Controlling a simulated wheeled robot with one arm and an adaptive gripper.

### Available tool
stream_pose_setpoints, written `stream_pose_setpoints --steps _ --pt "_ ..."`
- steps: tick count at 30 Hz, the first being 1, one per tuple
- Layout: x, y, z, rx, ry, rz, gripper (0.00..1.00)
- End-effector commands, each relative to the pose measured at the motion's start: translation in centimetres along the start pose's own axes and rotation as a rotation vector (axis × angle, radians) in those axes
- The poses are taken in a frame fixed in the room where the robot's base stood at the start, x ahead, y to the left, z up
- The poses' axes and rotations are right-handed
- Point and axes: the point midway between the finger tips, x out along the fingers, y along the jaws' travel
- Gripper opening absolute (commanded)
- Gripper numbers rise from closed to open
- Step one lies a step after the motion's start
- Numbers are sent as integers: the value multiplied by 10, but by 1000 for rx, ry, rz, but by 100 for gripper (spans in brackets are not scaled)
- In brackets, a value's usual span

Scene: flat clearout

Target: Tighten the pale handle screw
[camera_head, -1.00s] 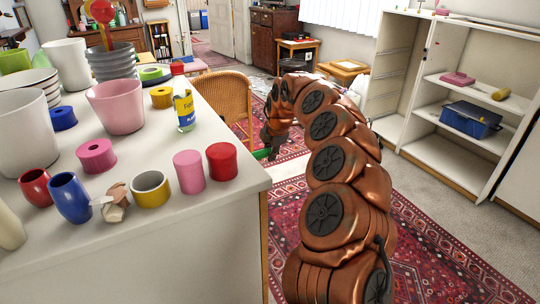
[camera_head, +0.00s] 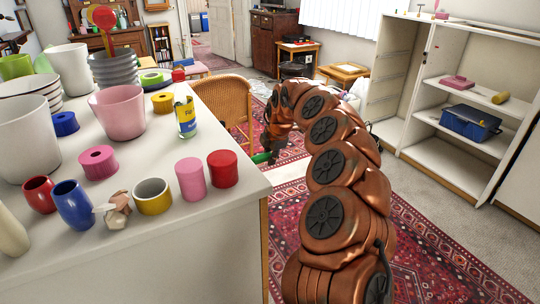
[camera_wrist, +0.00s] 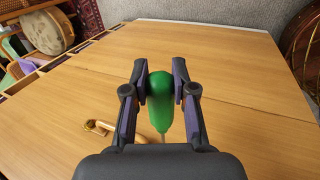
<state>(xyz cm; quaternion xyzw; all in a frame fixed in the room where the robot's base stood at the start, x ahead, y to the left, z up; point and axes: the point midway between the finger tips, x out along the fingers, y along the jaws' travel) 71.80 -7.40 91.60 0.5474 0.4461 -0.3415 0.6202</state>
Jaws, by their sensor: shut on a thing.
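My gripper (camera_wrist: 160,85) is shut on a green, rounded handle (camera_wrist: 160,103) in the wrist view. A thin pale shaft (camera_wrist: 163,137) runs down from it, and its lower end is hidden by my gripper's body. A small pale bar with a brass-coloured piece (camera_wrist: 94,127) lies left of the shaft on a wooden surface (camera_wrist: 230,75); I cannot tell whether it is the pale handle, and no screw can be made out. In the head view the green handle (camera_head: 262,157) shows small beside my arm, at my gripper (camera_head: 268,143).
A white counter (camera_head: 120,245) with cups, pots and a bottle (camera_head: 186,115) stands at left. A wicker chair (camera_head: 222,100) is behind it. White shelves (camera_head: 450,150) stand at right. The rug (camera_head: 430,245) is open floor. A drum (camera_wrist: 47,30) shows in the wrist view.

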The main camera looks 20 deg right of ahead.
Motion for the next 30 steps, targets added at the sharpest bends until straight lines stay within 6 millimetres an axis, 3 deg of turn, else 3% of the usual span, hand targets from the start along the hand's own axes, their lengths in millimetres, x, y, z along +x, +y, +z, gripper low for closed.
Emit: stream_pose_setpoints --steps 30 --pt "-1 0 -11 1 0 -6 0"
